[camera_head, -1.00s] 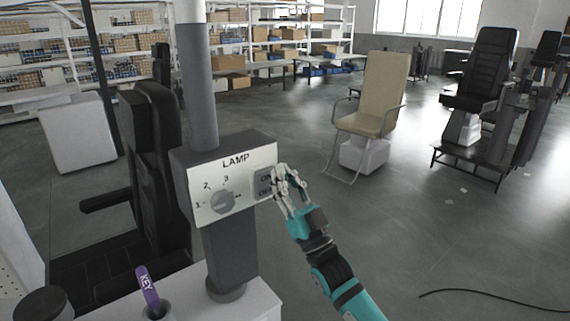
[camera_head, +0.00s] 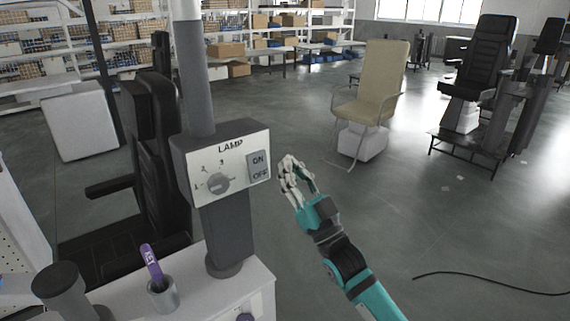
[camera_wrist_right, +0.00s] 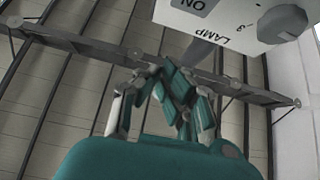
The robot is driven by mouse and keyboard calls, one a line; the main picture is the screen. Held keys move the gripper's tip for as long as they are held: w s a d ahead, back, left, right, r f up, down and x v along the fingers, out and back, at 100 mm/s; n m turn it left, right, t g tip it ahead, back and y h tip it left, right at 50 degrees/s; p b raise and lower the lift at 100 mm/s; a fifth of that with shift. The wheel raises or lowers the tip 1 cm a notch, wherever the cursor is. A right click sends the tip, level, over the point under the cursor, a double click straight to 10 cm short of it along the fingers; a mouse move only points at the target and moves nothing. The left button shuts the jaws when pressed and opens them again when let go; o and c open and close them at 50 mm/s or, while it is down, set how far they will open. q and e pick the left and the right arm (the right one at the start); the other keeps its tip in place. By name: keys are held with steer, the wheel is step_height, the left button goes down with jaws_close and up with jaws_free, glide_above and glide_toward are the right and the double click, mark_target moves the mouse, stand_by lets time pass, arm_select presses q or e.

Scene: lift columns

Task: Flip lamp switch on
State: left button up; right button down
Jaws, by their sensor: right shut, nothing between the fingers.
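The lamp control box (camera_head: 202,191) is mounted on a grey column and its white face reads LAMP. A rocker switch (camera_head: 259,166) marked ON and OFF sits at the right of the face. A round knob (camera_head: 218,182) with numbered positions sits to its left. My right gripper (camera_head: 289,162) is shut and empty, just right of the box and apart from the switch. In the right wrist view the box face (camera_wrist_right: 222,16) shows upside down at the top, with ON and the knob visible. Which side of the rocker is pressed is too small to tell. My left gripper is not seen.
A white cabinet top (camera_head: 215,285) below the box holds a metal cup (camera_head: 162,294) with a purple KEY tag (camera_head: 151,262). A black chair (camera_head: 155,160) stands behind at the left. A beige chair (camera_head: 383,85) stands back right.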

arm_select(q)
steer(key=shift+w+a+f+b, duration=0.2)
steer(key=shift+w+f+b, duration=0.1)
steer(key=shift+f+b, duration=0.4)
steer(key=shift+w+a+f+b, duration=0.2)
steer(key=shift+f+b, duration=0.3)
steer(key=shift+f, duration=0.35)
arm_select(e)
steer(key=v, duration=0.7)
steer(key=shift+f, duration=0.4)
